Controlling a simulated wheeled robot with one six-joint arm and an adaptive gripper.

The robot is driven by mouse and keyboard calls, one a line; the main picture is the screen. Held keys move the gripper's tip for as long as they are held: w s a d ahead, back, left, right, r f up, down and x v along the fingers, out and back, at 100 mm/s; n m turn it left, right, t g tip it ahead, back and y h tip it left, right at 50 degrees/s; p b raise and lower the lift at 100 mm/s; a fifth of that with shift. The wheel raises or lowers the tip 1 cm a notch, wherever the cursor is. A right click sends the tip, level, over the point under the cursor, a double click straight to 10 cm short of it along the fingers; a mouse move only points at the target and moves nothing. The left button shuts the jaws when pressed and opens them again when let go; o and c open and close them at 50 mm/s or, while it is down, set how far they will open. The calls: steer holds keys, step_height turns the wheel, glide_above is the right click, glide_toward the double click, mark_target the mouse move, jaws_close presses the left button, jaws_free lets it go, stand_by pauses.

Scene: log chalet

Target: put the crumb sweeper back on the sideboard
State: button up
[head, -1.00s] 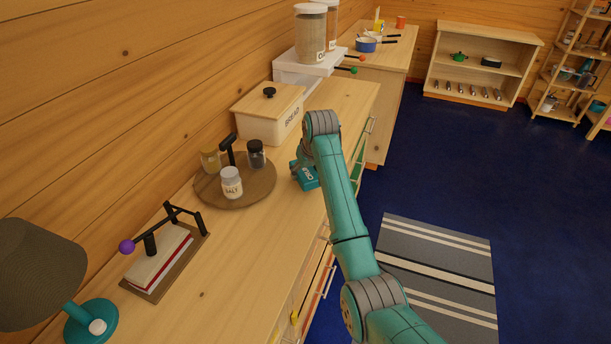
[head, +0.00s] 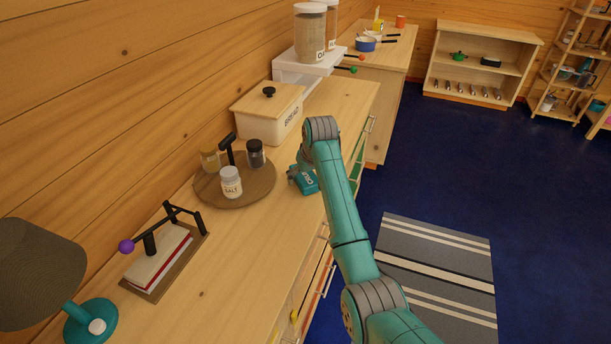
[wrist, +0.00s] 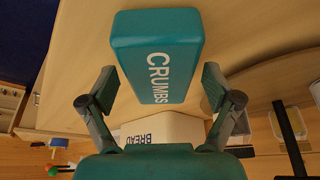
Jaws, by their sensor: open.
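The teal crumb sweeper (head: 307,182), lettered CRUMBS, lies on the sideboard top (head: 262,232), right of the round wooden board and close to the front edge. In the wrist view the crumb sweeper (wrist: 156,52) sits ahead of and partly between my open fingers, with a gap on each side. My gripper (wrist: 158,92) is open and holds nothing. In the head view my arm hides most of the gripper and part of the sweeper.
A round board (head: 262,194) with a salt jar (head: 231,183) and other jars stands left of the sweeper. A bread box (head: 266,115) stands behind. A napkin holder (head: 160,262) and a lamp (head: 40,270) are nearer. Bare wood lies in front.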

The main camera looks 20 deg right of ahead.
steer(key=v, duration=1.2)
steer(key=shift+s+d, duration=0.1)
